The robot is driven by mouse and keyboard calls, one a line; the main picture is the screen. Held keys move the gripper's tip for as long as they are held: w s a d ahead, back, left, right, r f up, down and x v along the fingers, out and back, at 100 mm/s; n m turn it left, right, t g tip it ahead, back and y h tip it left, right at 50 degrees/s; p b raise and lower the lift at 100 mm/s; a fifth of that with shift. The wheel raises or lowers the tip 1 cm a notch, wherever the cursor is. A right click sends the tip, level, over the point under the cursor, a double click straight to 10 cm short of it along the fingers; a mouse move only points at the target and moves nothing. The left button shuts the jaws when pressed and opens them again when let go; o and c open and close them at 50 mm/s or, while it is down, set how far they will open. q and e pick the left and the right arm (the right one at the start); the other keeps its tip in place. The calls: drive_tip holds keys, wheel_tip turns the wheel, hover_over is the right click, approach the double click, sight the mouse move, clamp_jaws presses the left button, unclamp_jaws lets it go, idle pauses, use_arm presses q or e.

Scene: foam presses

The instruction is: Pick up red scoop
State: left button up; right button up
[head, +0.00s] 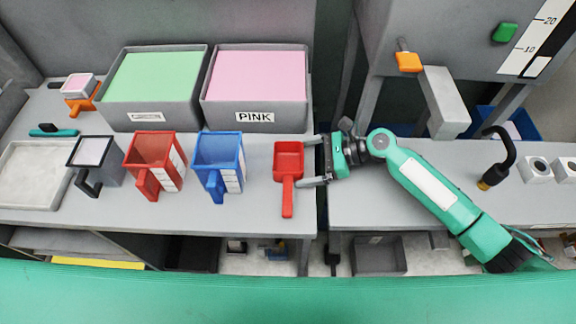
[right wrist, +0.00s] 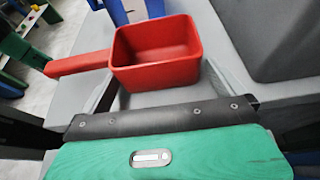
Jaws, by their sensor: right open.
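The red scoop (head: 288,163) lies on the grey table near its right edge, its handle pointing toward the front. In the right wrist view the scoop (right wrist: 157,51) shows its open, empty bowl, with the handle to the left. My right gripper (head: 316,163) is open and comes from the right. Its fingers reach toward the bowl, one near the back side and one near the handle side. In the right wrist view the bowl sits just ahead of the palm. I cannot tell whether the fingers touch it. My left gripper is not in view.
A blue pitcher (head: 219,160), a red pitcher (head: 155,160) and a grey one (head: 97,158) stand left of the scoop. Behind are a bin of green material (head: 155,82) and a bin labelled PINK (head: 255,85). A gap separates this table from the right one (head: 400,205).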

drive_tip(key=shift+x, duration=0.9)
drive_tip(key=c, duration=0.8)
drive_tip(key=shift+r, duration=0.1)
